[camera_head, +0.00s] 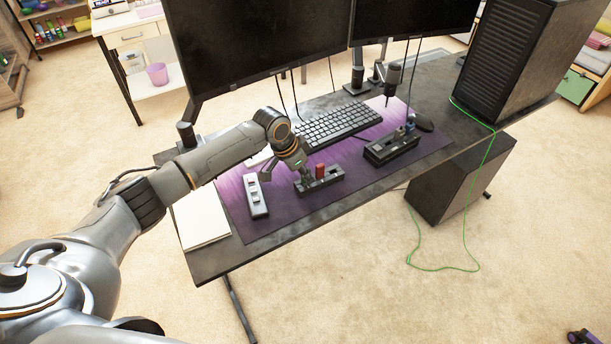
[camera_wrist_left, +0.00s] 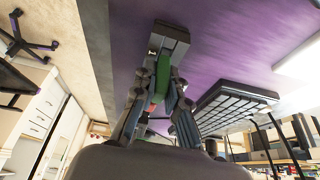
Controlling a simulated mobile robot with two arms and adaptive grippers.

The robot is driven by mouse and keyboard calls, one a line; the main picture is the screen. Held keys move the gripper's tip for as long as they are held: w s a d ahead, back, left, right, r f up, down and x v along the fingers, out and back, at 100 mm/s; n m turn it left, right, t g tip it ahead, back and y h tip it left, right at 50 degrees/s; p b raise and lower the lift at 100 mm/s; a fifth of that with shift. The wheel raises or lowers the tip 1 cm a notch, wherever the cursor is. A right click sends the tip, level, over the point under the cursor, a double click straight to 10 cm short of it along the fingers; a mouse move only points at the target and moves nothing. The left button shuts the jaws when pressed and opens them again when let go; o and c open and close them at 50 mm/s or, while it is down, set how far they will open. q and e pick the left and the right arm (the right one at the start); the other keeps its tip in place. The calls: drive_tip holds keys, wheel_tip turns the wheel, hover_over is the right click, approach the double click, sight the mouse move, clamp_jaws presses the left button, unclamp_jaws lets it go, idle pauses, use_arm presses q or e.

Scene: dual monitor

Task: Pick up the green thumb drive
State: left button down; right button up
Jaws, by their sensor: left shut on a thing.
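My left gripper (camera_head: 304,174) is over the near dark holder (camera_head: 326,185) on the purple desk mat. In the left wrist view the fingers (camera_wrist_left: 158,88) are shut on the green thumb drive (camera_wrist_left: 162,72), which sits between the tips. The end of the dark holder (camera_wrist_left: 170,38) is just beyond the drive; I cannot tell whether the drive is still seated in it. A red thumb drive (camera_head: 320,171) stands upright in the same holder, right of my gripper. In the head view the gripper hides the green drive. My right gripper is not in view.
A grey power strip (camera_head: 256,196) lies left of the holder, near white paper (camera_head: 201,217). A second dark holder (camera_head: 391,148) stands to the right. The keyboard (camera_head: 338,127), two monitors (camera_head: 255,40) and a black computer tower (camera_head: 500,60) stand behind.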

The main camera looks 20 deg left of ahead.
use_arm(q)
wheel_tip(320, 180, up, 2)
drive_tip(key=shift+r, duration=0.2)
drive_tip(key=s+d+r+p, duration=0.2)
drive_tip(key=s+r, duration=0.4)
drive_tip(key=r, duration=0.1)
drive_tip(key=s+d+r+p, duration=0.2)
drive_tip(key=s+r+p, duration=0.1)
drive_tip(key=s+r, duration=0.4)
drive_tip(key=shift+d+r+p, duration=0.3)
drive_tip(key=shift+d+r, duration=0.05)
drive_tip(key=shift+d, duration=0.05)
idle(0.5)
